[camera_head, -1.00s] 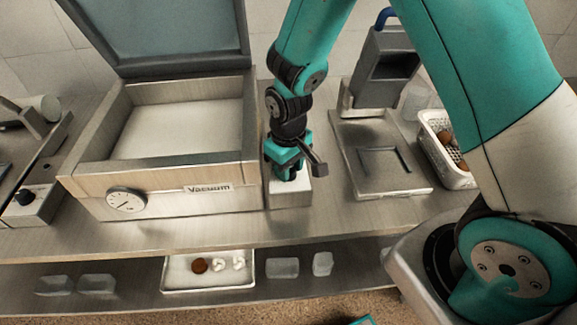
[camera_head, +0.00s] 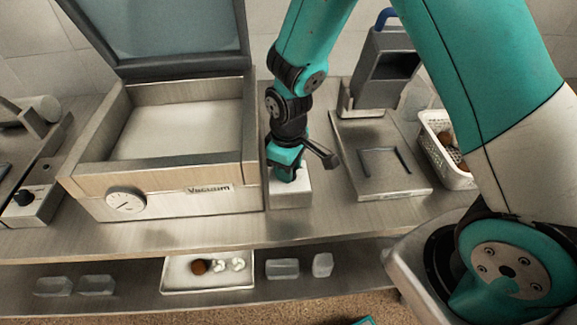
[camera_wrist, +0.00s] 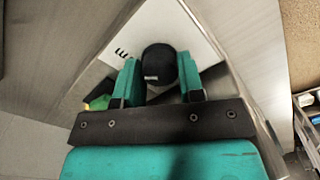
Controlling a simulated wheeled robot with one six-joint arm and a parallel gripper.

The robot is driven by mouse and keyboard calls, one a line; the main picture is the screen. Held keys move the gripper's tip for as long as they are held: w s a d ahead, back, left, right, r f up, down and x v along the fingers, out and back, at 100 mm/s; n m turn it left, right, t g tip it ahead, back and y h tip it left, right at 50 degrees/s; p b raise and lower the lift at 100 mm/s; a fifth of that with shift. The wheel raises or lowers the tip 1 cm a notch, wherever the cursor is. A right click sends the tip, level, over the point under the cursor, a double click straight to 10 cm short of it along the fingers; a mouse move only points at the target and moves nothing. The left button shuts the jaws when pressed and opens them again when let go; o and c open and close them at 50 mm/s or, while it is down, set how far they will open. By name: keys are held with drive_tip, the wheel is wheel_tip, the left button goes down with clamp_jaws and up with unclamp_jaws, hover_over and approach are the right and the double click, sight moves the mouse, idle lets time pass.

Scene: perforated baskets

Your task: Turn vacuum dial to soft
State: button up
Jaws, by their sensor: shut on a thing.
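The dial (camera_wrist: 159,65) is a round black knob with a small white mark, seen in the wrist view. It sits on top of a small white control box (camera_head: 291,196) at the right side of the vacuum machine (camera_head: 165,200). My gripper (camera_head: 287,175) points down onto this box, its teal fingers on both sides of the knob and shut on it. The head view hides the knob behind the gripper. Dark lettering shows on the box's white top left of the knob in the wrist view, too partial to read.
The vacuum machine's lid (camera_head: 160,35) stands open, and a round gauge (camera_head: 125,201) is on its front. A sealer-like device (camera_head: 385,70) and a white perforated basket (camera_head: 452,178) stand to the right. A tray (camera_head: 205,282) with small items lies on the lower shelf.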

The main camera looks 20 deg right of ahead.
drive_tip(key=o, duration=0.9)
wheel_tip(320, 180, up, 18)
drive_tip(key=shift+f+b, duration=0.25)
drive_tip(key=shift+b, duration=0.65)
